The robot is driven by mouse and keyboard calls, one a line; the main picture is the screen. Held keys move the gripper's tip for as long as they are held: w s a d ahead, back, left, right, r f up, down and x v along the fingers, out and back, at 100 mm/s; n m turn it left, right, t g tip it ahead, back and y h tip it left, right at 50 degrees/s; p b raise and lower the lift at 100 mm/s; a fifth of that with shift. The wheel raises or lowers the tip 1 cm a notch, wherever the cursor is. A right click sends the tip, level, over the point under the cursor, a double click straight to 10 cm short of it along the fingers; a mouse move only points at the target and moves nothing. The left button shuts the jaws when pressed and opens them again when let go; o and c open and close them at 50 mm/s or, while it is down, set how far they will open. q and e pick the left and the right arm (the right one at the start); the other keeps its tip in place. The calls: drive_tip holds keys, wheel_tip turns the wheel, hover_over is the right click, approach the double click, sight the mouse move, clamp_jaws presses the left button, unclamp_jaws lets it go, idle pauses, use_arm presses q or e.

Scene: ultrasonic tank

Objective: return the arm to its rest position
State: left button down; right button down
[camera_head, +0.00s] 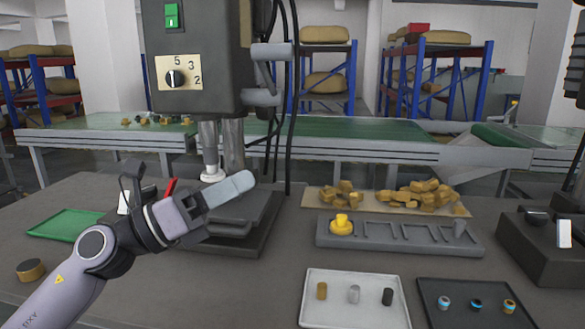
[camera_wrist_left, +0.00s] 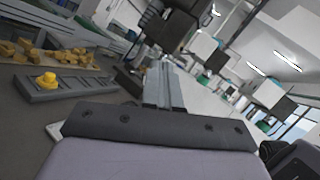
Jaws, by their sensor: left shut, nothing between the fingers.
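My left arm comes in from the lower left in the head view. My left gripper (camera_head: 242,183) is shut and empty, held in the air in front of the grey machine base (camera_head: 235,225) and pointing to the right. In the left wrist view its closed fingers (camera_wrist_left: 165,90) point away over the table, with nothing between them. My right gripper is in neither view.
A grey slotted holder (camera_head: 400,238) with a yellow piece (camera_head: 341,225) lies right of the arm. A white tray (camera_head: 355,315) and a dark tray (camera_head: 470,290) hold small parts. A machine head (camera_head: 200,60) hangs above. A green tray (camera_head: 65,225) lies left.

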use_arm(q)
drive_tip(key=s+a+f+n+t+y+p, duration=0.1)
drive_tip(key=a+f+n+t+y, duration=0.25)
drive_tip(key=f+n, duration=0.55)
drive_tip(key=s+a+f+n+t+y+p, duration=0.1)
drive_tip(key=s+a+f+n+t+y, duration=0.1)
drive_tip(key=f+n+y, duration=0.65)
drive_tip(key=s+a+f+n+t+y+p, duration=0.1)
drive_tip(key=a+f+n+t, duration=0.2)
drive_tip(key=f+n, duration=0.65)
drive_tip(key=s+a+f+n+g+y, duration=0.1)
drive_tip(key=s+f+n+g+y, duration=0.1)
drive_tip(key=s+f+n+g, duration=0.2)
drive_tip(key=s+a+f+n+g+y+p, duration=0.1)
drive_tip(key=s+a+f+n+g+y, duration=0.1)
drive_tip(key=s+f+n, duration=0.8)
drive_tip(key=s+f+g, duration=0.1)
drive_tip(key=s+f, duration=0.1)
drive_tip(key=s, duration=0.2)
drive_tip(key=shift+s+a+g+p, duration=0.2)
drive_tip(key=shift+a+g+p, duration=0.05)
drive_tip(key=shift+g+p, duration=0.1)
drive_tip(key=shift+r, duration=0.1)
